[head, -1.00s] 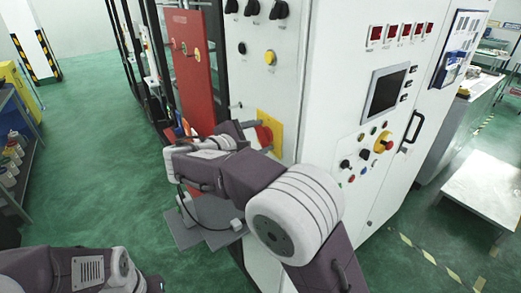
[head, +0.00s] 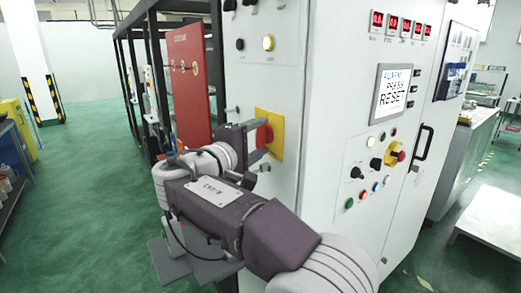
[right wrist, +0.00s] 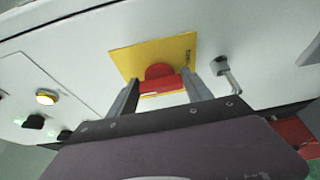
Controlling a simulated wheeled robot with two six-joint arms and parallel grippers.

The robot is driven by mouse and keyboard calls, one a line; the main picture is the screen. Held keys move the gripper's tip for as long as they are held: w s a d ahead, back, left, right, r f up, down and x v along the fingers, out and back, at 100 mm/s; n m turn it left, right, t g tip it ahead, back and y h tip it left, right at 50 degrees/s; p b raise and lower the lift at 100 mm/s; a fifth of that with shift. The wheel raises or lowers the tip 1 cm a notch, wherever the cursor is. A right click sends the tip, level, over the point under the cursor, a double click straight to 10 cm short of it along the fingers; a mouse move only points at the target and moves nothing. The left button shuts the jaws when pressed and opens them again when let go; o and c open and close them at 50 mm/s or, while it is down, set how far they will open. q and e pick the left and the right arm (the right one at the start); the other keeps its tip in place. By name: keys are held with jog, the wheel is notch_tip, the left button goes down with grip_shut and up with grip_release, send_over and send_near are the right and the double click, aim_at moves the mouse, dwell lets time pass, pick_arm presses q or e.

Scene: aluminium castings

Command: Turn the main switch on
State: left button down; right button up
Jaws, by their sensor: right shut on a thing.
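The main switch is a red rotary knob (head: 264,134) on a square yellow plate (head: 274,118) on the side of the white cabinet. My right gripper (head: 257,142) reaches it from the left and is shut on the knob. In the right wrist view the red knob (right wrist: 160,74) sits between the two fingers of the right gripper (right wrist: 163,90), in front of the yellow plate (right wrist: 180,50). The fingers hide part of the knob. The cabinet screen (head: 393,92) is lit and reads "ALARM! PRESS RESET". My left gripper is not in view.
Red digital displays (head: 402,24) glow above the screen. A red-and-yellow emergency button (head: 396,155) and several small buttons are below it. A lit yellow button (head: 268,43) is above the switch. A red panel (head: 188,85) stands behind my arm. Green floor is free at left.

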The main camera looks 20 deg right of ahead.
jog(key=shift+a+f, duration=0.1)
jog(key=shift+f, duration=0.15)
dwell(0.3)
jog(key=o, duration=1.2)
jog(key=shift+o, duration=0.8)
jog(key=shift+a+r, duration=0.15)
jog(key=shift+a, duration=0.05)
jog(key=shift+s+a+b, duration=0.2)
jog(key=shift+s+b, duration=0.05)
jog(key=shift+b, duration=0.05)
jog(key=v, duration=0.8)
jog(key=shift+a, duration=0.25)
